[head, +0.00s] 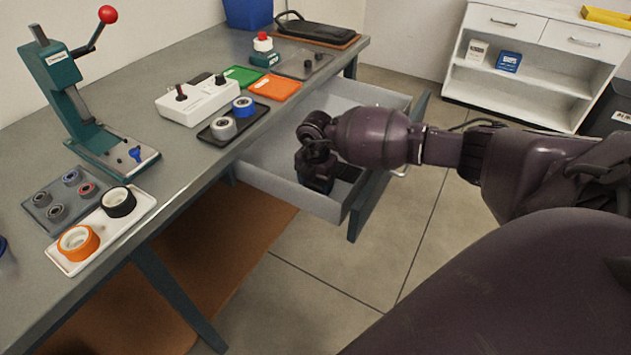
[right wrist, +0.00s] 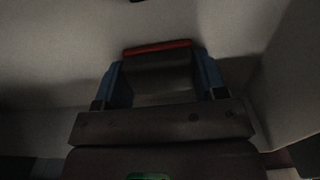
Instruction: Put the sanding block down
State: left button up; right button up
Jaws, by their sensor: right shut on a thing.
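My right gripper (head: 316,183) reaches down into the open grey drawer (head: 283,190) under the workbench, near the drawer's front end. In the right wrist view my right gripper (right wrist: 160,72) has a blue finger on each side of a dark block with a red edge, which I take for the sanding block (right wrist: 157,68). The fingers are shut on it. The picture is dark, and I cannot tell whether the block touches the drawer floor. In the head view the block is hidden by the gripper. My left gripper is not in view.
The drawer walls stand close around my right gripper. On the workbench (head: 190,160) are a green press (head: 85,115), a white tray with two rings (head: 92,250), a white control box (head: 200,100) and a dark tray (head: 248,122). A white cabinet (head: 530,90) stands behind.

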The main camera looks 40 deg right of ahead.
aim_at(316, 181)
jog(key=shift+f, duration=0.15)
jog(key=o, duration=1)
jog(key=shift+r, duration=0.5)
jog(key=shift+r+p, duration=1.3)
jog(key=shift+r, duration=4.4)
jog(key=shift+n, duration=0.3)
